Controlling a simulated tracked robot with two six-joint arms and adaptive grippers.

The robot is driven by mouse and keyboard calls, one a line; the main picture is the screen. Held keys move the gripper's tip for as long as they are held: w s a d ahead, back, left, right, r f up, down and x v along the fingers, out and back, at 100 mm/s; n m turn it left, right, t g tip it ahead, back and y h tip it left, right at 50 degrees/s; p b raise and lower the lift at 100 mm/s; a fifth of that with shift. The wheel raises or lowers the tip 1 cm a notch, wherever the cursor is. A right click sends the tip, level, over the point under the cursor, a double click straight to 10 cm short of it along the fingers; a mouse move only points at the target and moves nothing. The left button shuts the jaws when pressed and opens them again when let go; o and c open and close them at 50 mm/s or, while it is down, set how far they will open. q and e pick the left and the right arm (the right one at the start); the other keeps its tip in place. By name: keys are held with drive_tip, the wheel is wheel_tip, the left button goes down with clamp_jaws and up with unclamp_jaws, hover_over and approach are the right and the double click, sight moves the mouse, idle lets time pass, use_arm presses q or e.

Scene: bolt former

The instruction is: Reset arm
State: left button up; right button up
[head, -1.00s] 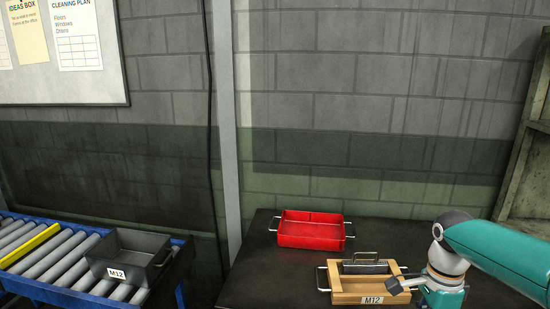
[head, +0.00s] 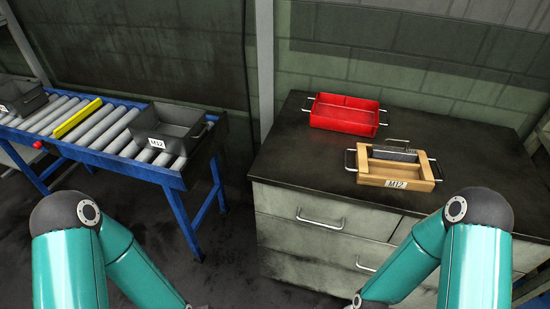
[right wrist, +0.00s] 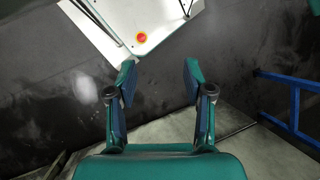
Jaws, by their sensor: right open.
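Both my teal arms are drawn in low at the bottom of the head view, folded downward. My right gripper shows in the right wrist view (right wrist: 160,80), open, with nothing between its fingers, above the dark floor. My left gripper is not clearly seen; only a bit of dark shape shows at the bottom edge of the head view. The wooden tray (head: 429,170) labelled M12 stands on the cabinet top with a grey piece (head: 393,154) in its back part. My right arm is apart from it.
A red tray (head: 345,117) sits behind on the dark cabinet (head: 290,160). Dark floor lies between conveyor and cabinet.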

drive_tip(key=w+n+t, duration=0.2)
drive_tip(key=w+n, duration=0.1)
drive_tip(key=w+n+t, duration=0.1)
drive_tip(key=shift+w+d+f+t, duration=0.25)
drive_tip(key=shift+w+f+t, duration=0.05)
drive_tip(key=shift+w, duration=0.1)
idle(0.4)
